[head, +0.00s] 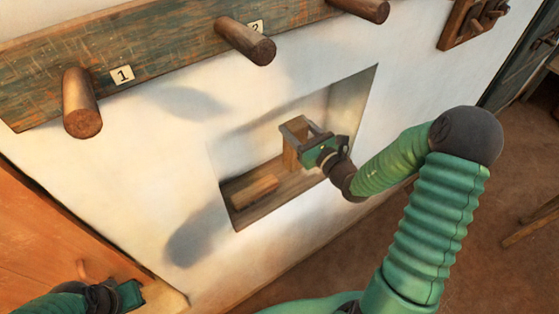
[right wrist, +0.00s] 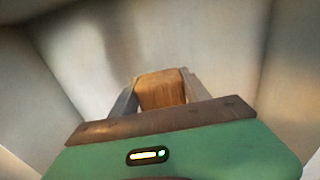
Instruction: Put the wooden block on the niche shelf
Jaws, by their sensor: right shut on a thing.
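The wooden block (head: 290,158) is upright inside the wall niche, in the grip of my right gripper (head: 303,131). In the right wrist view the block (right wrist: 160,89) sits between the two grey fingers. The niche shelf (head: 287,190) is a brown wooden board along the niche's bottom. The block's lower end is at or just above this board; I cannot tell if it touches. My left gripper (head: 127,296) is low at the left, over the orange wooden surface; its fingers are not clear.
Another light wooden piece (head: 254,190) lies on the left part of the shelf. The niche side walls are close around my right gripper. A rail (head: 160,50) with thick pegs runs above. An orange-brown wooden surface (head: 60,250) is at the lower left.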

